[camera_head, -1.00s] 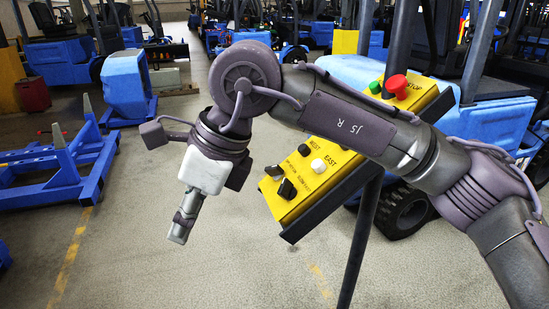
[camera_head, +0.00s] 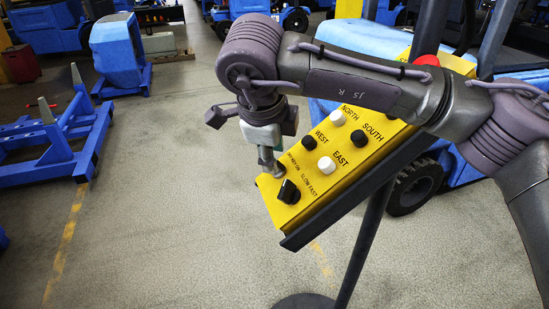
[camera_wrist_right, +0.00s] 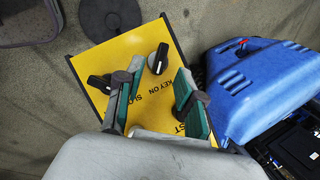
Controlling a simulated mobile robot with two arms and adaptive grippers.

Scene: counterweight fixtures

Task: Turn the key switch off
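The yellow control panel (camera_head: 310,215) is tilted on a post. The key switch (camera_wrist_right: 158,59) is a black knob with a pale mark, near the "KEY ON" label at the panel's lower end. In the head view my right gripper (camera_head: 272,172) points down at that corner and largely hides the switch. In the right wrist view my right gripper (camera_wrist_right: 160,75) is open, and the key switch appears between its fingertips. I cannot tell whether they touch it. My left gripper is not in view.
The slow/fast knob (camera_head: 289,191) is close beside my gripper; the wrist view also shows it (camera_wrist_right: 98,84) outside one finger. White (camera_head: 326,165) and black (camera_head: 309,142) buttons and a partly hidden red stop button (camera_head: 427,60) are higher up. Open floor (camera_head: 170,230) lies left.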

